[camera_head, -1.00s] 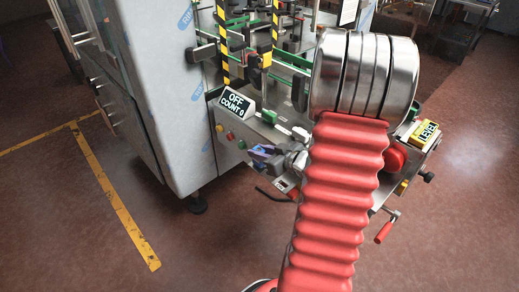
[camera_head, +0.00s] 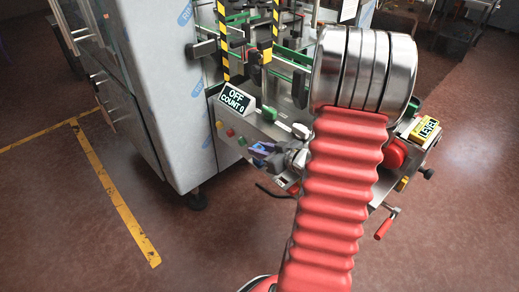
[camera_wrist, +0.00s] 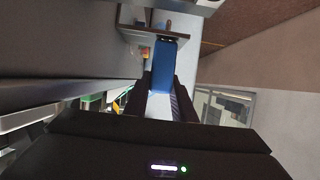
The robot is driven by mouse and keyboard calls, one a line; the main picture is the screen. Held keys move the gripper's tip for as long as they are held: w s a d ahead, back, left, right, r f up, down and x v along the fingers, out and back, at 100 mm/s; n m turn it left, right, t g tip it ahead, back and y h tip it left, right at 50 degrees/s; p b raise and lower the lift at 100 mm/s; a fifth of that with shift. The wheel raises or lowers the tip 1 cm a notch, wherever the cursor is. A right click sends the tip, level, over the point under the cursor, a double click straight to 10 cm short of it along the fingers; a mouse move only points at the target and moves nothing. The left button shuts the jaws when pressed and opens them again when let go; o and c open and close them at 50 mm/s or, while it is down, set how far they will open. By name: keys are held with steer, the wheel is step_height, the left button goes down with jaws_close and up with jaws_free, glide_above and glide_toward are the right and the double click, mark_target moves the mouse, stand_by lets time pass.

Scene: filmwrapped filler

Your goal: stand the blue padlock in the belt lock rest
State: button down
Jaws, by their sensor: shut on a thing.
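The blue padlock (camera_wrist: 158,65) is in the wrist view, between the tips of my two dark fingers. My gripper (camera_wrist: 162,88) is shut on it; the padlock's body points away from the wrist. In the head view my gripper (camera_head: 264,152) is small, in front of the machine's control panel and left of my red arm sleeve. The padlock is too small there to make out clearly. I cannot pick out the belt lock rest with certainty; a grey ledge (camera_wrist: 128,22) lies just beyond the padlock in the wrist view.
A yellow LEVEL block (camera_head: 426,130) and a red-handled crank (camera_head: 385,225) are at the right. Open floor lies left and in front.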

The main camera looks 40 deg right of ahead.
steer(key=shift+f, duration=0.25)
stand_by(0.4)
steer(key=c, duration=1.4)
jaws_free()
steer(key=shift+s, duration=0.15)
steer(key=v, duration=1.3)
steer(key=shift+s, duration=0.25)
steer(key=shift+r, duration=0.1)
